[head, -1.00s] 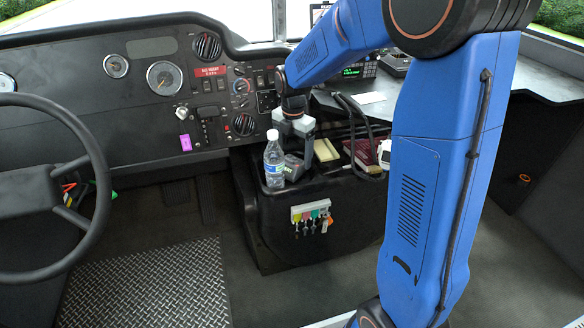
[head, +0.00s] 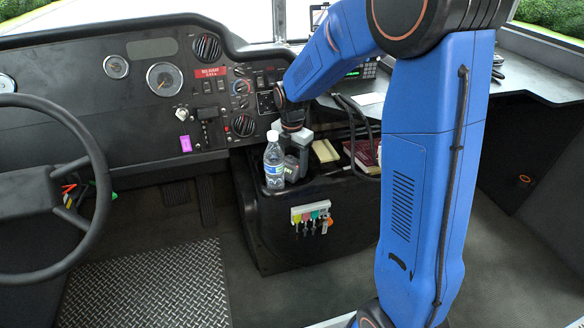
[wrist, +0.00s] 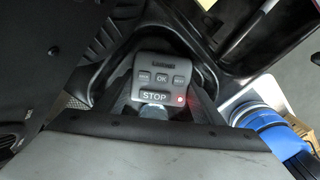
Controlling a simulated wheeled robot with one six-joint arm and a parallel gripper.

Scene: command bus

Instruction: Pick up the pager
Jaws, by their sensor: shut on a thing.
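The pager (wrist: 161,68) is a small dark grey device with several labelled buttons, among them OK and STOP, and a lit red light. In the wrist view it sits between the fingers of my gripper (wrist: 160,108). In the head view my gripper (head: 297,150) points down behind the water bottle and is shut on the pager (head: 290,169), which is partly hidden by the bottle. I cannot tell whether the pager is clear of the console top.
A water bottle (head: 273,160) stands close beside my gripper on the black console (head: 262,215). A beige block (head: 325,150) and a dark red book (head: 362,154) lie to the right. Keys (head: 311,218) hang on the console front. The steering wheel (head: 95,160) is at left.

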